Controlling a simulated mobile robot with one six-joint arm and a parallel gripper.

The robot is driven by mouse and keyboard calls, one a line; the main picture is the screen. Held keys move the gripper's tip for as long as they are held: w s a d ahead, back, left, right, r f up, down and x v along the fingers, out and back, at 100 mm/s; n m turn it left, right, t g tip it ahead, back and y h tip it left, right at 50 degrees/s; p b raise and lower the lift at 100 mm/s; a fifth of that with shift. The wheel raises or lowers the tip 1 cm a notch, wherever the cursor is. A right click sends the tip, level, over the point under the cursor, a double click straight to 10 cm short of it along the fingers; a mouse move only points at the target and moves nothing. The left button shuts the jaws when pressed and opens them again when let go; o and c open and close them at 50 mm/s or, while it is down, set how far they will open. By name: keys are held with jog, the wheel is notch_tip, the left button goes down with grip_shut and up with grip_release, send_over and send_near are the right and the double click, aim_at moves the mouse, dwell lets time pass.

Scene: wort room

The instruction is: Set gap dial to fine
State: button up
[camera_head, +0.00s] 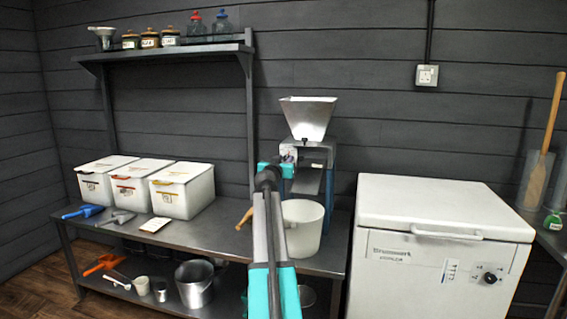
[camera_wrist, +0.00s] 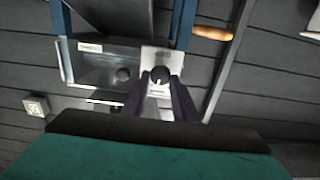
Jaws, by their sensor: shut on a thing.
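The grain mill has a pale metal hopper (camera_head: 308,118) above a blue frame (camera_head: 318,158). A pale plate (camera_head: 288,152) on its front left carries the gap dial. In the wrist view the dial is a small dark round knob (camera_wrist: 160,74) with a pale mark, on the light plate (camera_wrist: 158,56). My gripper (camera_wrist: 160,84) is shut on the gap dial, one dark finger on each side. In the head view my gripper (camera_head: 287,168) is at the mill front, and my arm hides part of the mill. I cannot read the dial's setting or markings.
A white bucket (camera_head: 302,240) stands below the mill on the metal bench (camera_head: 215,240). A crank with a wooden handle (camera_wrist: 212,33) is beside the dial. Lidded white bins (camera_head: 182,196) stand left, and a white chest (camera_head: 425,250) stands right.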

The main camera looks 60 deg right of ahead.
jog(key=shift+s+d, duration=0.35)
dwell(0.6)
jog(key=o, duration=1)
jog(key=shift+f, duration=0.1)
jog(key=shift+o, duration=0.2)
jog(key=shift+w+a, duration=0.15)
jog(key=shift+a, duration=0.05)
jog(key=shift+a, duration=0.7)
jog(key=p+v, duration=0.1)
jog(key=v, duration=1.1)
jog(key=shift+s, duration=0.3)
